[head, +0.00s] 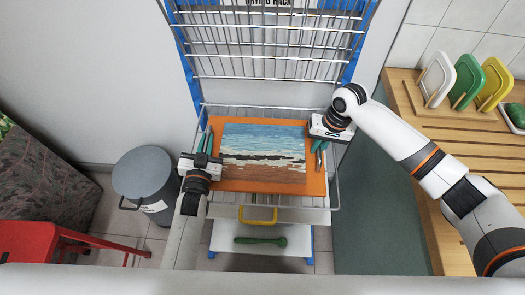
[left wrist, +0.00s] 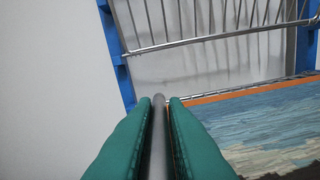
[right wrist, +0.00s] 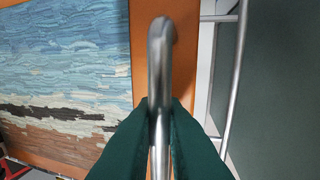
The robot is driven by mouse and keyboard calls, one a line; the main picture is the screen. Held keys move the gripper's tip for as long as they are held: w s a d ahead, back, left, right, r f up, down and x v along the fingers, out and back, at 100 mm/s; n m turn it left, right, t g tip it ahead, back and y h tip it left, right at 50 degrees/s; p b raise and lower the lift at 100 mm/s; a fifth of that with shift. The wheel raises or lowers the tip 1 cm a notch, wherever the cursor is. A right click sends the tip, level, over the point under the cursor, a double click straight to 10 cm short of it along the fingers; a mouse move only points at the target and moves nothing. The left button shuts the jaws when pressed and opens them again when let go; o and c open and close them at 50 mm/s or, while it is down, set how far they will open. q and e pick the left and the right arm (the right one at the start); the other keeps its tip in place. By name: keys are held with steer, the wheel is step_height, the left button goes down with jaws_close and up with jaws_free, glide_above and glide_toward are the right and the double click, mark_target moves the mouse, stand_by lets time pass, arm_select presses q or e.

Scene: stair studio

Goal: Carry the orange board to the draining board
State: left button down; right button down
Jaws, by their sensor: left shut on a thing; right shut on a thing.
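The orange board (head: 262,186) carries a seascape painting (head: 262,150) and lies flat over the pulled-out wire shelf (head: 335,195) of the drying rack; I cannot tell whether it touches the shelf. My left gripper (head: 205,145) is shut on a grey metal handle bar (left wrist: 159,125) at the board's left edge. My right gripper (head: 319,150) is shut on the matching metal handle (right wrist: 160,65) at its right edge. The wooden slatted draining board (head: 445,130) is on the counter at the right, beyond my right arm.
White, green and yellow panels (head: 466,82) stand at the draining board's back, with a green-topped item (head: 516,115) at its right. The rack's blue frame (head: 190,75) rises behind the board. A grey bin (head: 143,172) and red chair (head: 30,242) stand left. A green tool (head: 260,240) lies below.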

arm_select(q)
steer(key=shift+r, duration=0.1)
arm_select(e)
steer(key=shift+r, duration=0.15)
